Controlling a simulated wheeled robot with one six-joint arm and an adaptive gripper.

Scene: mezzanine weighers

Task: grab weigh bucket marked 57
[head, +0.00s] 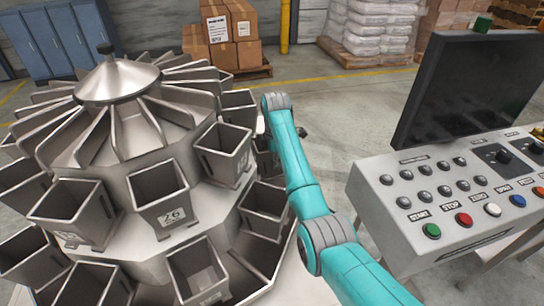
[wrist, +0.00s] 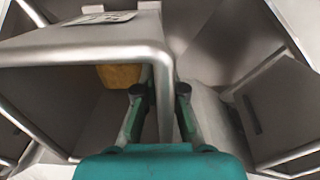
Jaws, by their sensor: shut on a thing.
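In the wrist view my gripper (wrist: 160,92) has one finger on each side of a grey metal bucket's wall (wrist: 165,110), shut on it near the rounded corner of the rim. This bucket (wrist: 70,48) fills the upper left of that view. It bears a white label (wrist: 105,17) at the top edge, too slanted and cut off to read. Something yellow-brown (wrist: 122,76) shows inside or beyond the bucket. In the head view my teal arm reaches to the right side of the weigher (head: 118,82), and the gripper is hidden. No 57 is legible there.
A bucket marked 26 (head: 160,200) faces the head camera, among several others on the weigher. A control console (head: 450,190) with a dark screen (head: 468,85) stands close to the right of my arm. Boxes (head: 225,35) on a pallet and white sacks (head: 375,25) stand behind.

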